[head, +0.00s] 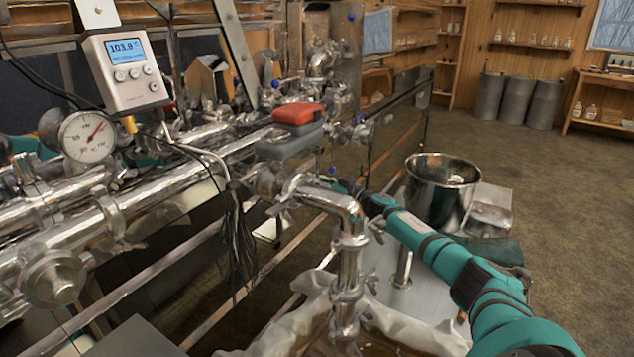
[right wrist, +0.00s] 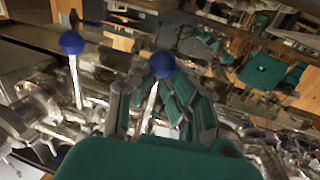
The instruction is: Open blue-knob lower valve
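In the head view, a lower valve with a blue knob (head: 333,170) stands beside the bent steel pipe (head: 325,195). My right gripper (head: 342,186) reaches in from the right, close to this knob and partly hidden by the pipe. In the right wrist view, a blue knob (right wrist: 162,64) on a pale stem shows between the spread fingers of my right gripper (right wrist: 155,95). The fingers look open, and I cannot tell whether either touches the stem. A second blue knob (right wrist: 72,42) on its stem stands outside the fingers to the left. My left gripper is not visible.
Another blue knob (head: 360,118) sits higher on the pipework, near a red-and-grey box (head: 297,113). A digital display (head: 125,70) and a round gauge (head: 87,136) stand at left. A steel bucket (head: 441,190) stands beyond my right arm. Open floor lies at right.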

